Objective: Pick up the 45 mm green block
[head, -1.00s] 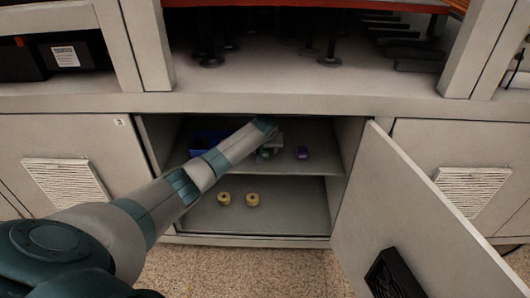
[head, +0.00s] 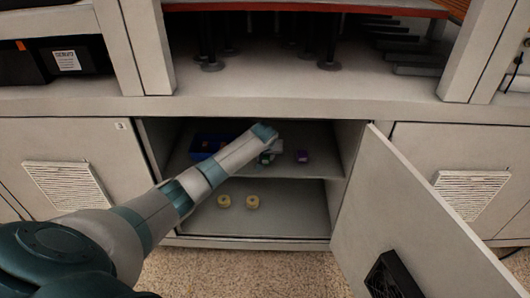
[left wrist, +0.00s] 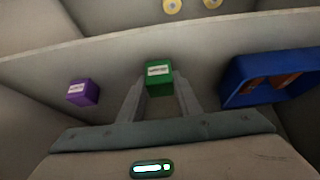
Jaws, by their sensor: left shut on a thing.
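The green block (left wrist: 159,78) has a white label and sits between the two fingers of my left gripper (left wrist: 160,94) in the left wrist view. The fingers are shut on it. In the head view the left gripper (head: 268,156) reaches into the open cupboard over its upper shelf, and the green block is mostly hidden there behind my arm and hand. Whether the block touches the shelf I cannot tell. My right gripper is in neither view.
A purple block (head: 301,156) stands right of the gripper on the shelf. A blue bin (head: 203,146) with orange-brown things inside (left wrist: 275,83) is to the left. Two yellowish rings (head: 252,202) lie on the cupboard floor. The open door (head: 415,215) hangs at the right.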

